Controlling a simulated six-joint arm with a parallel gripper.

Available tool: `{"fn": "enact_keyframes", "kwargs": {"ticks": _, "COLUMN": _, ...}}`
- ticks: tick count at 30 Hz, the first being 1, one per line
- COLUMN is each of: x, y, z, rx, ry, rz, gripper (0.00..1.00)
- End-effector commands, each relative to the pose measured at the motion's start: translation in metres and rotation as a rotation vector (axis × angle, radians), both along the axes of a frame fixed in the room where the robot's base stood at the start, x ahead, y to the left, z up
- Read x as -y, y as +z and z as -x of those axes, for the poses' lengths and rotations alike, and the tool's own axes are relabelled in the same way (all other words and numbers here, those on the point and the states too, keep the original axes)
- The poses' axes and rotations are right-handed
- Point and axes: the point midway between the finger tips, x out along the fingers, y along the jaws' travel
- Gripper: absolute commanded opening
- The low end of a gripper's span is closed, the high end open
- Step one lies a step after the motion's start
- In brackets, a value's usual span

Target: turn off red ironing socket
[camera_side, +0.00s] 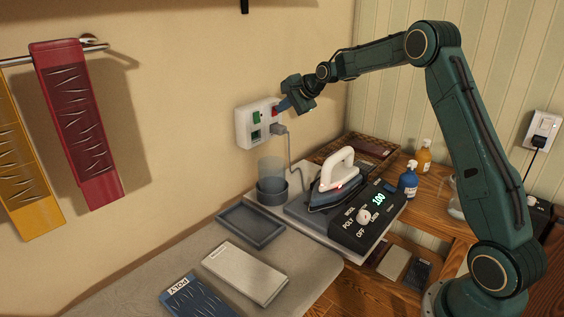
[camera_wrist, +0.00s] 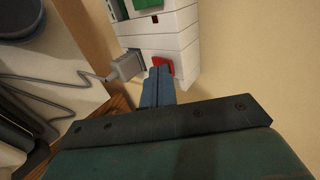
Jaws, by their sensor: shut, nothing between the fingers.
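The white wall socket box (camera_side: 243,127) is on the beige wall in the side view, with a green switch (camera_side: 256,117) on its left part and a red switch (camera_side: 275,112) on its right part. A grey plug (camera_side: 279,129) sits in the socket below the red switch. My gripper (camera_side: 284,105) is shut and empty, its blue fingertips right at the red switch. In the wrist view the shut fingers (camera_wrist: 157,82) reach up to the red switch (camera_wrist: 163,64) and partly cover it; I cannot tell whether they touch. The grey plug (camera_wrist: 127,64) is just left of them.
A grey cord runs from the plug down to the iron (camera_side: 338,171), which stands on a base with a dial and a lit display (camera_side: 378,199). A clear container (camera_side: 271,171) stands below the socket. Blue (camera_side: 408,180) and orange (camera_side: 424,156) bottles stand right.

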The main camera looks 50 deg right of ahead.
Motion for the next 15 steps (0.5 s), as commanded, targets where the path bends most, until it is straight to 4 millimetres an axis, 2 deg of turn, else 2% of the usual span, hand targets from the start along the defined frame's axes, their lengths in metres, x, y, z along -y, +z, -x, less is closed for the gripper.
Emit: {"fn": "enact_keyframes", "kwargs": {"ticks": 15, "x": -0.0001, "y": 0.0018, "z": -0.0047, "rx": 0.0, "ry": 0.0, "rz": 0.0, "gripper": 0.0}}
